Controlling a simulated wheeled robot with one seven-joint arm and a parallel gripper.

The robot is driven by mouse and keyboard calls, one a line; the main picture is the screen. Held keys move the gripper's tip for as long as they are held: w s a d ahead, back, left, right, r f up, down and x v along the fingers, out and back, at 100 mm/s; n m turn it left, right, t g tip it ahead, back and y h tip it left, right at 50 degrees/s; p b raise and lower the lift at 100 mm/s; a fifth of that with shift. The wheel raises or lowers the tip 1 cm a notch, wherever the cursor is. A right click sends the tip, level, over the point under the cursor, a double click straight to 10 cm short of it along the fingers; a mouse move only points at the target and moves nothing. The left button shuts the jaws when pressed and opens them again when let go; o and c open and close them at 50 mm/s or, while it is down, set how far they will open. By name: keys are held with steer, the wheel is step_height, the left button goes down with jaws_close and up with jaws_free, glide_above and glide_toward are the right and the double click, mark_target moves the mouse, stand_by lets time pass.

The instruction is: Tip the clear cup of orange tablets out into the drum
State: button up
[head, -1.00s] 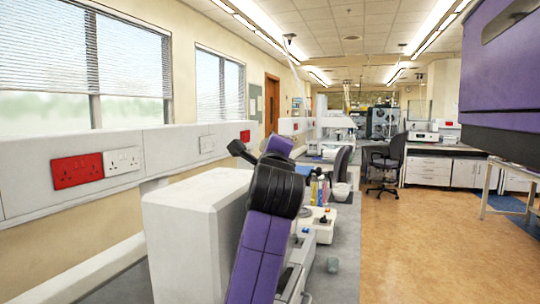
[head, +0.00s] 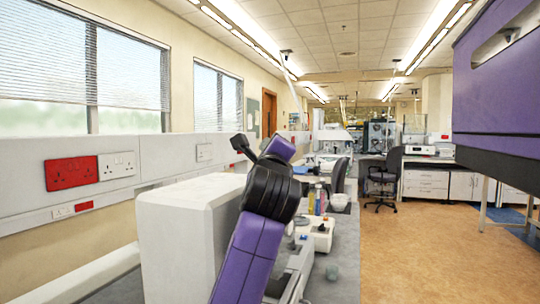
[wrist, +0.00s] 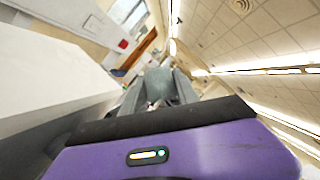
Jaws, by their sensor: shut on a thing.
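My gripper (wrist: 160,88) shows small in the middle of the wrist view, beyond its purple housing. Its grey fingers are shut on a greyish, see-through thing between them, which looks like the clear cup. Its outline, tilt and any orange tablets inside are too small to make out. In the head view my purple arm with its black joint hides the gripper and the cup. I cannot pick out the drum for sure. A low white device (head: 322,236) stands on the bench just right of my arm.
A large white box (head: 185,235) stands close on the left of my arm. Wall sockets (head: 70,173) line the left wall.

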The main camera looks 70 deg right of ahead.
steer(key=shift+s+f+m+g+h+b, duration=0.1)
steer(key=shift+s+m+g+h+b, duration=0.15)
steer(key=shift+m+b, duration=0.6)
steer(key=shift+s+f+m+g+h+b, duration=0.1)
steer(key=shift+m+h+b, duration=0.25)
steer(key=shift+m+b, duration=0.5)
steer(key=shift+s+r+m+g+b, duration=0.15)
steer(key=shift+s+m+g+b, duration=0.1)
steer(key=shift+m+b, duration=0.4)
steer(key=shift+w+r+n, duration=0.1)
steer(key=shift+n, duration=0.25)
